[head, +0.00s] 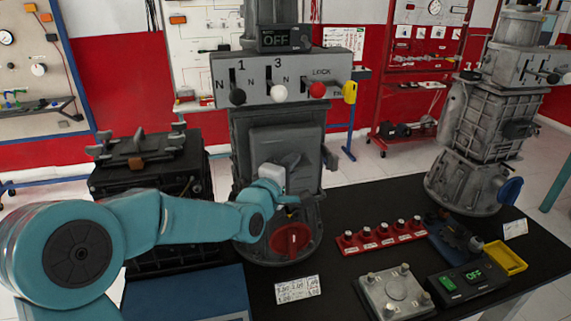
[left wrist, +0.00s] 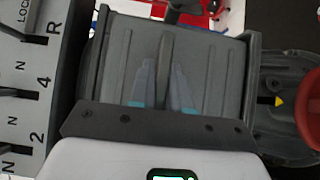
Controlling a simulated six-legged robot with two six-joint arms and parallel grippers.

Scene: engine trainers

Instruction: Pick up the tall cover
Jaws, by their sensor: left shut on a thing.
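The tall cover is a grey ribbed panel (head: 280,143) on the front of the middle gearbox trainer, below the lever plate. In the left wrist view the cover (left wrist: 213,75) fills the middle, with a raised central rib. My left gripper (left wrist: 164,88) has its two fingers on either side of that rib and is shut on it. In the head view my left gripper (head: 288,200) is at the front of the trainer, and my wrist hides the cover's lower part. The cover appears to be seated in its frame. My right gripper is not in view.
The lever plate (head: 285,75) with coloured knobs is just above the cover. A red round knob (head: 290,240) sits below. A red strip of knobs (head: 381,236), a metal plate (head: 394,293) and a yellow tray (head: 505,258) are on the black table to the right.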

